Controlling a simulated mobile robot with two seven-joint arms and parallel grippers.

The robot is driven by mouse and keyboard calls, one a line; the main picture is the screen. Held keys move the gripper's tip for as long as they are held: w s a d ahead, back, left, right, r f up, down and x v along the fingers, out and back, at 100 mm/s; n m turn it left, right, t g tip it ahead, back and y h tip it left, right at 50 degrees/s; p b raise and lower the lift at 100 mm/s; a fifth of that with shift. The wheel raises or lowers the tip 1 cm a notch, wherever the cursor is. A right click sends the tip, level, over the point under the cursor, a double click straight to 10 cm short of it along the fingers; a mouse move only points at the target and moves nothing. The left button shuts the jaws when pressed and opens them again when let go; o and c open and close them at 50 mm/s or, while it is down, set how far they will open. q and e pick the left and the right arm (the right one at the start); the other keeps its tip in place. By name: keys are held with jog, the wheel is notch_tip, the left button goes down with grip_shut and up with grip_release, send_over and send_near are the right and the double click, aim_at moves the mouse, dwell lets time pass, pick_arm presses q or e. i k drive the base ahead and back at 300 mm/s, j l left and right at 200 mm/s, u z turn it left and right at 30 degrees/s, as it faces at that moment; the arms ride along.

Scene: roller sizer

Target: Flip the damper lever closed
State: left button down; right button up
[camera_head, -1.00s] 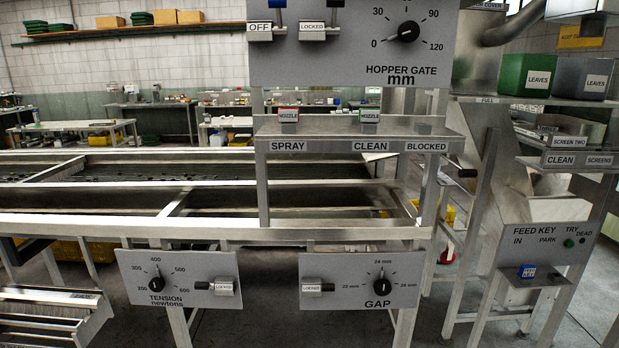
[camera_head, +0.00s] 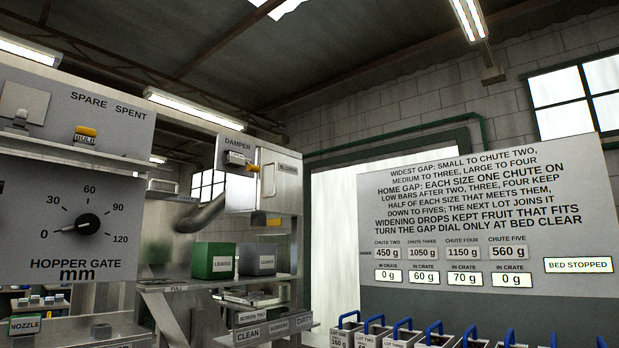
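The damper lever (camera_head: 241,160) sits on the front of a pale box (camera_head: 252,190) under the label DAMPER, in the upper middle of the head view. It is a small dark lever with a yellow end pointing to the right, and a small tag hangs by it whose text is too small to read. Neither of my grippers shows in this view.
The hopper gate panel (camera_head: 30,190) fills the left, its dial near 0. Green (camera_head: 214,260) and grey (camera_head: 260,259) LEAVES bins stand on a shelf below the damper box. A large instruction board (camera_head: 490,210) is at right, above several blue-handled crates (camera_head: 402,333).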

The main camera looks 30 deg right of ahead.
aim_at(250, 168)
jog(key=z, duration=0.65)
jog(key=i+l+u, duration=1.1)
jog(key=i+l, duration=0.05)
jog(key=i, duration=0.1)
